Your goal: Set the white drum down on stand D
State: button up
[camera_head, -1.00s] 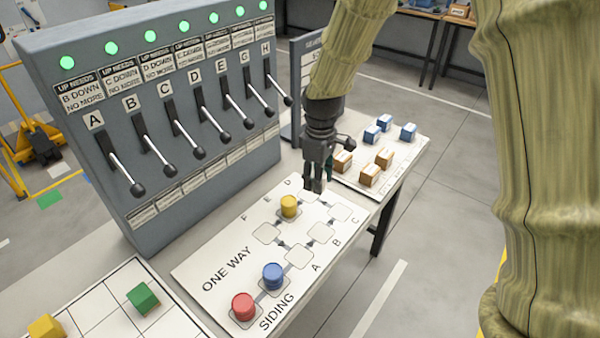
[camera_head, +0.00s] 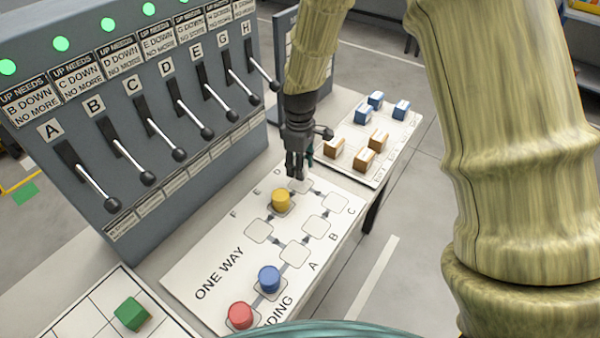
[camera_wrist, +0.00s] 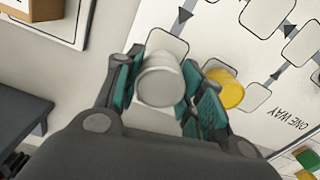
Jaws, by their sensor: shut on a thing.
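The white drum (camera_wrist: 160,82) is between the fingers of my gripper (camera_wrist: 158,88) in the wrist view, upright along the gripper's line of sight. In the head view my gripper (camera_head: 296,172) points down at the far end of the one-way board, and I cannot make out the drum there. Stand D (camera_head: 302,187) is the pale square by the letter D, just below the fingertips; it shows partly behind the drum in the wrist view (camera_wrist: 167,41). I cannot tell whether the drum touches it. A yellow drum (camera_head: 281,199) stands on stand E, close beside.
A blue drum (camera_head: 269,279) and a red drum (camera_head: 240,315) stand on the siding. Stands A, B, C and F are empty. A lever cabinet (camera_head: 150,110) rises at left. A tray (camera_head: 385,135) with blue and brown blocks lies behind right.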

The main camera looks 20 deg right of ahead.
jog(key=shift+f, duration=0.3)
jog(key=shift+s+f+p, duration=0.3)
jog(key=shift+s+f, duration=0.25)
jog(key=shift+f, duration=0.45)
jog(key=shift+w+f, duration=0.35)
jog(key=shift+f, duration=0.1)
jog(key=shift+s+r, duration=0.15)
jog(key=shift+s, duration=0.05)
jog(key=o, duration=1)
jog(key=shift+w+f, duration=0.1)
jog(key=shift+f, duration=0.15)
jog(key=shift+o, duration=0.2)
jog(key=shift+r, duration=0.1)
